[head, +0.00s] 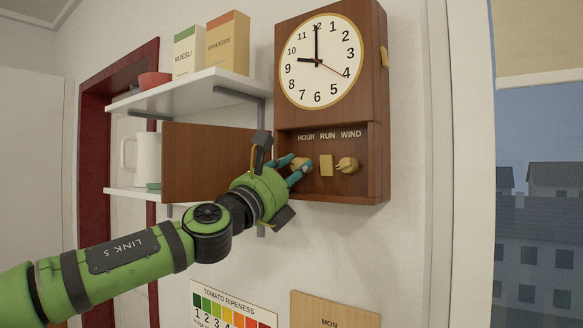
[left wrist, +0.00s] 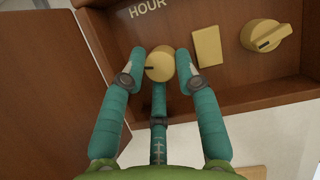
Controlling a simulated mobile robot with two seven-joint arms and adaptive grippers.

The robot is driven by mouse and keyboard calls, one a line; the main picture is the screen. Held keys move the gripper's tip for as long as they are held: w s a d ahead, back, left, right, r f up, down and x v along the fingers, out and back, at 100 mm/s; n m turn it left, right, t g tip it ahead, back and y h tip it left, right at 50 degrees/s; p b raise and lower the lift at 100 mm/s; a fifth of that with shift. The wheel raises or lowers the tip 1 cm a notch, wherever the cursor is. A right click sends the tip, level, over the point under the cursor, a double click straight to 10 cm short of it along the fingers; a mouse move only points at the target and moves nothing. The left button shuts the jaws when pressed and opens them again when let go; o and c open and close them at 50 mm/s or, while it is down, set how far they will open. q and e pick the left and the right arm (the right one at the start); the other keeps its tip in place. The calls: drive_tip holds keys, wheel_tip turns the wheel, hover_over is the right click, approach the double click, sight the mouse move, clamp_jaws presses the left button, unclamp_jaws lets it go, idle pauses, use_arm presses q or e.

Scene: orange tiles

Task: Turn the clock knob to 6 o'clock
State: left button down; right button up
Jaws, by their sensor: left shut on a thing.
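The wooden wall clock (head: 330,110) has a white dial (head: 321,62). Its short hour hand points at 9, the long hand at 12 and a thin red hand near 4. Below the dial is an open recess lettered HOUR, RUN, WIND. My left gripper (head: 297,163) reaches into it and is shut on the round brass HOUR knob (left wrist: 160,66), with fingers on both sides. The knob is partly hidden by the fingers in the head view. Its dark mark points left in the left wrist view. My right gripper is out of view.
A brass RUN plate (head: 326,165) and a WIND knob (head: 347,165) sit right of the HOUR knob. The wooden door (head: 205,160) stands open at left. Shelves behind it hold boxes, a red bowl (head: 154,80) and a white jug (head: 148,158). A window is at far right.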

use_arm(q)
drive_tip(key=n+y, duration=0.1)
drive_tip(key=n, duration=0.1)
drive_tip(key=n+t+y+p, duration=0.1)
drive_tip(key=n, duration=0.2)
drive_tip(key=r+n+y+p, duration=0.1)
drive_tip(key=n, duration=0.2)
drive_tip(key=shift+s+r+t+y, duration=0.1)
drive_tip(key=shift+s+t+y, duration=0.1)
drive_tip(key=shift+t+y, duration=0.15)
drive_tip(key=n+y+p, duration=0.1)
drive_tip(key=n, duration=0.2)
drive_tip(key=n+y+p, duration=0.1)
drive_tip(key=n+y, duration=0.1)
drive_tip(key=n, duration=0.2)
drive_tip(key=shift+d+r+y, duration=0.1)
drive_tip(key=shift+y, duration=0.15)
drive_tip(key=n+g+p, duration=0.1)
drive_tip(key=n, duration=0.2)
drive_tip(key=n+g+y, duration=0.1)
drive_tip(key=n, duration=0.1)
drive_tip(key=shift+s+d+r+n+p, duration=0.1)
drive_tip(key=shift+d+r+n+p, duration=0.05)
drive_tip(key=shift+n+p, duration=0.25)
drive_tip(key=n+g+p, duration=0.1)
drive_tip(key=n+g, duration=0.1)
drive_tip(key=n, duration=0.2)
drive_tip(key=shift+y+p, duration=0.3)
drive_tip(key=shift+p, duration=0.05)
